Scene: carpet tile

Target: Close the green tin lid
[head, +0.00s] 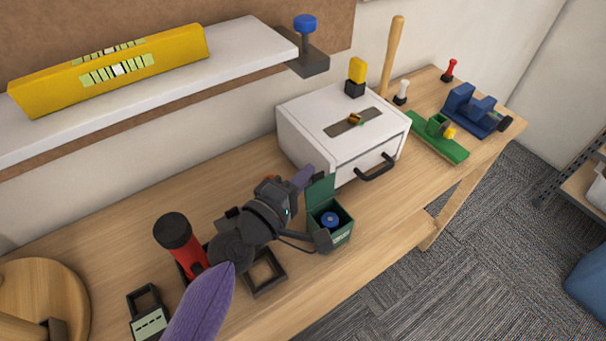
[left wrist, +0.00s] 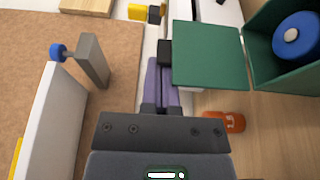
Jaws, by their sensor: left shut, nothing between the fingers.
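The green tin (head: 341,238) stands on the workbench with its lid (head: 320,191) raised roughly upright. A blue round thing (head: 330,219) sits inside it. In the left wrist view the lid (left wrist: 208,56) spreads flat beside the open tin (left wrist: 262,66), with the blue thing (left wrist: 297,34) inside. My left gripper (head: 304,177) has purple fingers, shut and empty, just behind the lid on the side away from the opening. In the left wrist view its fingers (left wrist: 160,88) lie close beside the lid; I cannot tell whether they touch.
A white drawer box (head: 300,138) with a black handle stands right behind the tin. A red flashlight (head: 182,245) and an open black frame (head: 264,275) are near my left arm. A shelf (head: 235,50) holds a yellow level (head: 110,70). A green board (head: 440,140) lies farther right.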

